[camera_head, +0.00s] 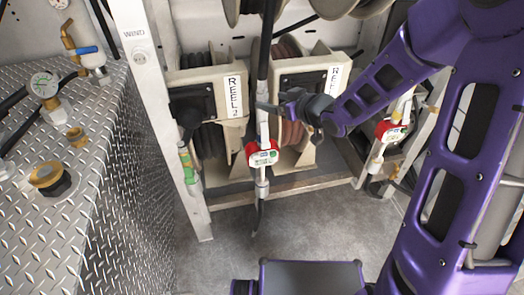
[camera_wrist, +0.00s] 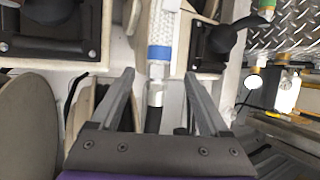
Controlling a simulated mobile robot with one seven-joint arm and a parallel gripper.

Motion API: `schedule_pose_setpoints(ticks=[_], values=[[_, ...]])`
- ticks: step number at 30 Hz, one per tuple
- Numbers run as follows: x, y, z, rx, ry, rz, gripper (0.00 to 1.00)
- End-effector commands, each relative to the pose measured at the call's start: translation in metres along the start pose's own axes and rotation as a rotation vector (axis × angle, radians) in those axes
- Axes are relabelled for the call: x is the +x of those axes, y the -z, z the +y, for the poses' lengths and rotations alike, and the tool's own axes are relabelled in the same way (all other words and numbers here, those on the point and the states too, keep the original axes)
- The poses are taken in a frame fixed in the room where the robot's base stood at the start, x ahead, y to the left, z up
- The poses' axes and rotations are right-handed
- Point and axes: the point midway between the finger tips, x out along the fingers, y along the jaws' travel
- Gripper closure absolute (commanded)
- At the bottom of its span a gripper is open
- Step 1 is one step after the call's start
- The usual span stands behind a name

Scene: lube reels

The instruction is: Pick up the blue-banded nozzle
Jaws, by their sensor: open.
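The blue-banded nozzle (camera_wrist: 159,53) runs upright through the middle of the wrist view. It has a white braided body, a blue band and a silver fitting, with black hose below in that picture. In the head view the nozzle (camera_head: 262,128) hangs from a black hose and has a red-and-white meter; its blue band is not clearly visible behind my fingers. My gripper (camera_wrist: 159,73) is open, one finger on each side of the nozzle's line near the band and fitting. It also shows in the head view (camera_head: 266,107) beside the nozzle. I cannot tell whether the fingers touch it.
A green-banded nozzle (camera_head: 188,165) hangs at left. Another red-metered nozzle (camera_head: 388,131) hangs at right, near my arm. Hose reels (camera_head: 213,95) in beige frames stand behind. A diamond-plate tank (camera_head: 105,190) fills the left. The grey floor in front is clear.

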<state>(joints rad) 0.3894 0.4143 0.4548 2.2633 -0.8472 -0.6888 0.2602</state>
Motion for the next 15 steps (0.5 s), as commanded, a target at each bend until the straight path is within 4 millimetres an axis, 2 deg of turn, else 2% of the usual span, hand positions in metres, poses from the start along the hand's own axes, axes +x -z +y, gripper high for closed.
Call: schedule_pose_setpoints(ticks=[7,15], values=[[0.038,-0.001,0.001,0.001,0.002,0.001,0.21],[0.046,0.0,0.002,0.0,0.0,0.0,0.21]])
